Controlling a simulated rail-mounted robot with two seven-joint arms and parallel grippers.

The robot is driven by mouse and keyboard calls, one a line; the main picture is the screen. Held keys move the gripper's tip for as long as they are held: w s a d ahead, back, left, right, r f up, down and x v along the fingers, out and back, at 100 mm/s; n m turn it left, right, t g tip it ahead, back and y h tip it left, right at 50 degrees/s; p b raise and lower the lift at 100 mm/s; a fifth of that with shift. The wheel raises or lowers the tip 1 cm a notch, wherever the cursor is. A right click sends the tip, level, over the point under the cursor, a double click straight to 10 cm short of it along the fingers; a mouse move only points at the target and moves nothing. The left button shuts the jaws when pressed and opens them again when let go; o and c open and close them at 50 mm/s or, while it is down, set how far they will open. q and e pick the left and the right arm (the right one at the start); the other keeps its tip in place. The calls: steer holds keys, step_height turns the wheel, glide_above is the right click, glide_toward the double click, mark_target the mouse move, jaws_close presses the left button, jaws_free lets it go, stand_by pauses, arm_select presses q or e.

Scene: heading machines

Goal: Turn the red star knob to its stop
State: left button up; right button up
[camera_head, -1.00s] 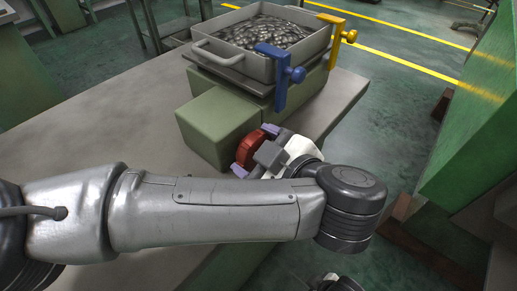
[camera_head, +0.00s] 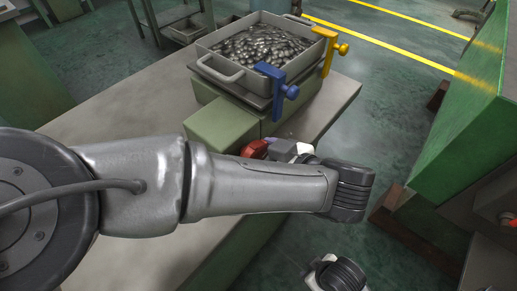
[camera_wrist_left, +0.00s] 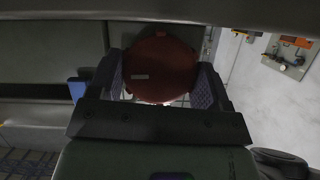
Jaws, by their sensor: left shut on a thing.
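The red star knob (camera_head: 254,149) sits at the front of the green block, mostly hidden behind my left arm in the head view. In the left wrist view the red knob (camera_wrist_left: 158,65) shows as a round dark-red face with a small pale mark left of its middle. My left gripper (camera_head: 268,150) is at the knob. In the left wrist view the left gripper (camera_wrist_left: 160,84) has one finger on each side of the knob and is shut on it. Part of my right arm shows at the bottom of the head view; its jaws are not visible.
A grey tray (camera_head: 236,77) of metal parts stands on the green block (camera_head: 220,122) on the table (camera_head: 110,125). A blue clamp (camera_head: 275,92) and a yellow clamp (camera_head: 331,52) grip its rim. A green machine (camera_head: 455,130) stands at right, with open floor between.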

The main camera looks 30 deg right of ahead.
steer(key=shift+a+r, duration=0.1)
steer(key=shift+r, duration=0.2)
arm_select(q)
steer(key=o, duration=0.6)
steer(key=shift+o, duration=0.2)
